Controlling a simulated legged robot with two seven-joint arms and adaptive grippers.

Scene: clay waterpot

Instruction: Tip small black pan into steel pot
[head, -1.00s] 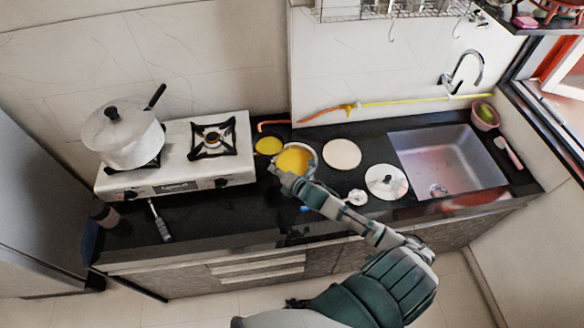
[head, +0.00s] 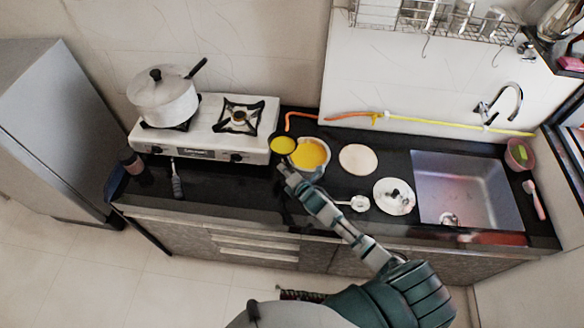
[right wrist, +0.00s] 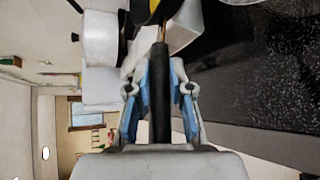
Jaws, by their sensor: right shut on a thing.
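The small black pan (head: 283,145) holds something yellow and shows just left of the open steel pot (head: 323,168), near the stove's right edge. The pot also has yellow contents. My right gripper (head: 284,168) is at the pan's near side, in front of the pot's left side. In the right wrist view, my right gripper (right wrist: 160,95) is shut on the pan's black handle (right wrist: 160,110). Only the pan's lower edge (right wrist: 143,17) shows there, at the top. I cannot tell the pan's exact height above the counter. My left gripper is not in view.
A white stove (head: 205,138) carries a lidded saucepan (head: 165,100) on its left burner; its right burner is bare. A pale round plate (head: 357,158), a lid (head: 394,197) and a sink (head: 460,188) are to the right.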

